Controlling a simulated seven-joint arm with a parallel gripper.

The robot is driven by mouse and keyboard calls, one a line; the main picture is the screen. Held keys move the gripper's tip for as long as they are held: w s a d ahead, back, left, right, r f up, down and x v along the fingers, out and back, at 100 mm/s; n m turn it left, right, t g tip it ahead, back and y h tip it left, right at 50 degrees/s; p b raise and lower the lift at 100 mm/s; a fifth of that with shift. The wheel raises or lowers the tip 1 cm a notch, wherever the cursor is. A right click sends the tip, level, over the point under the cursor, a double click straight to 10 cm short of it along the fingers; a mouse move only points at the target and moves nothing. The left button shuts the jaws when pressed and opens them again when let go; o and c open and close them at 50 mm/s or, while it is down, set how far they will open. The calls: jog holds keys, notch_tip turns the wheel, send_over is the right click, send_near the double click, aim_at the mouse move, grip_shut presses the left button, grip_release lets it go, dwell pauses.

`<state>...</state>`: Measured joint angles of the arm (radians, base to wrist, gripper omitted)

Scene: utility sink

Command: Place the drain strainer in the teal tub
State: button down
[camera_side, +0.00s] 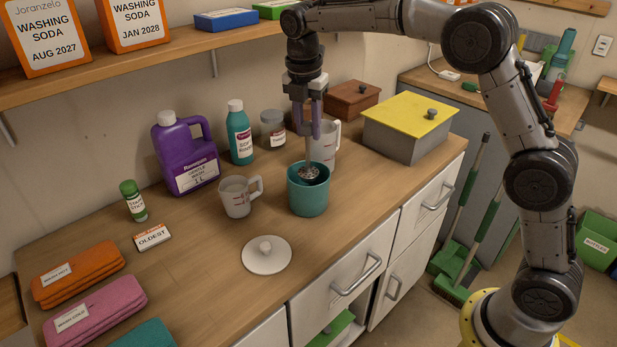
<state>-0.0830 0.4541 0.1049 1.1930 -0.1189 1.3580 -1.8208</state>
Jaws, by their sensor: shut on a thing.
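The teal tub (308,199) stands upright on the wooden counter, open at the top. The drain strainer (309,174) is a small metal piece with a thin stem, seen at the tub's mouth. My gripper (307,136) points straight down above the tub and is shut on the strainer's stem. The strainer's head is at or just inside the rim; I cannot tell whether it touches the tub. The tub's inside floor is hidden.
A measuring cup (237,198) stands left of the tub, and a white jug (325,145) close behind it. A round white lid (266,254) lies in front. Purple (185,155) and teal (240,135) bottles and a yellow-lidded box (408,125) stand nearby. The front counter is fairly clear.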

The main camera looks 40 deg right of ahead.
aim_at(309, 170)
notch_tip(309, 170, down, 8)
jog(key=shift+r, duration=0.2)
jog(key=shift+f, duration=0.15)
jog(key=c, duration=0.6)
grip_release()
jog(key=r, duration=0.4)
jog(key=a+r, duration=0.1)
jog(key=r, duration=0.6)
jog(key=shift+s+a+r, duration=0.15)
jog(key=shift+s+r, duration=0.1)
jog(key=shift+r, duration=0.4)
